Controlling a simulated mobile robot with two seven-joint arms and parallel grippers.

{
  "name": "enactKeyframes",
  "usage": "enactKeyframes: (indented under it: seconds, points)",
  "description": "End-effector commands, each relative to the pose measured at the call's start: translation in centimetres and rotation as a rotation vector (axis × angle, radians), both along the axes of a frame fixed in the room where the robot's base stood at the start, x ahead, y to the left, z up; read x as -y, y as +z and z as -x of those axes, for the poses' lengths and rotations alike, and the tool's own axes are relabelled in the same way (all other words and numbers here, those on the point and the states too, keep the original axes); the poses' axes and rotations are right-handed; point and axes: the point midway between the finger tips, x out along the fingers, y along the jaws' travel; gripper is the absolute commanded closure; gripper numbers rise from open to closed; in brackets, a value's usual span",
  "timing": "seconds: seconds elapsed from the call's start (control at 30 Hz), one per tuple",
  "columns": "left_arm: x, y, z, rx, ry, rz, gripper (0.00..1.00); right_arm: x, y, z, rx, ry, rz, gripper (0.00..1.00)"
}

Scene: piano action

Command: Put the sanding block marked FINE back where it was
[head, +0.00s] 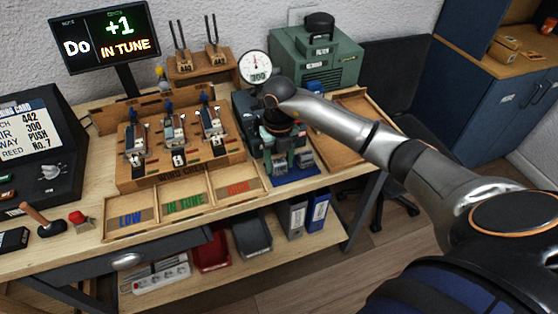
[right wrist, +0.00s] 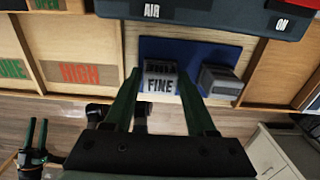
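The sanding block marked FINE (right wrist: 160,82) is grey and sits on a blue mat (right wrist: 196,50) in the right wrist view. My right gripper (right wrist: 159,74) is open, one finger on each side of the block, with a narrow gap showing on both sides. A second grey block (right wrist: 220,82) is on the mat just right of it; its marking is not readable. In the head view my right gripper (head: 287,160) points down over the blue mat (head: 295,174) and largely hides the FINE block. My left gripper (right wrist: 35,134) shows small at the lower left of the wrist view, fingers apart.
A wooden tray with LOW, IN TUNE and HIGH compartments (head: 184,201) lies left of the mat. A dark machine marked AIR (right wrist: 200,12) stands behind the blocks. An empty wooden tray (head: 352,126) is to the right. The table's front edge is close to the mat.

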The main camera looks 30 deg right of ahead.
Motion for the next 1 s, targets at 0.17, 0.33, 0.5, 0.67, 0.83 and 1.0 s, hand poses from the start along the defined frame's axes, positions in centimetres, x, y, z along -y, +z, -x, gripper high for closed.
enactKeyframes:
  seconds: [0.17, 0.33, 0.5, 0.67, 0.83, 1.0]
  points:
    - [0.0, 0.0, 0.0, 0.0, 0.0, 0.0, 0.53, 0.0, 0.0, 0.0, -0.001, 0.0, 0.001, 0.24]
    - [0.0, 0.0, 0.0, 0.0, 0.0, 0.0, 0.53, 0.0, 0.0, 0.0, -0.001, 0.0, 0.001, 0.24]
    - [0.0, 0.3, 0.0, 0.0, 0.0, 0.0, 0.53, 0.0, 0.7, 0.0, 0.001, 0.0, 0.0, 0.24]
    - [0.0, 0.0, 0.0, 0.001, 0.0, 0.0, 0.53, 0.1, 3.3, -0.1, 0.005, 0.001, 0.001, 0.24]
    - [0.0, -0.4, 0.0, 0.0, 0.0, 0.0, 0.53, 0.1, 7.1, -0.1, 0.006, 0.001, 0.0, 0.24]
    - [0.0, -0.6, 0.0, 0.0, 0.0, 0.0, 0.53, 0.0, 10.2, -0.1, 0.004, 0.0, 0.001, 0.24]
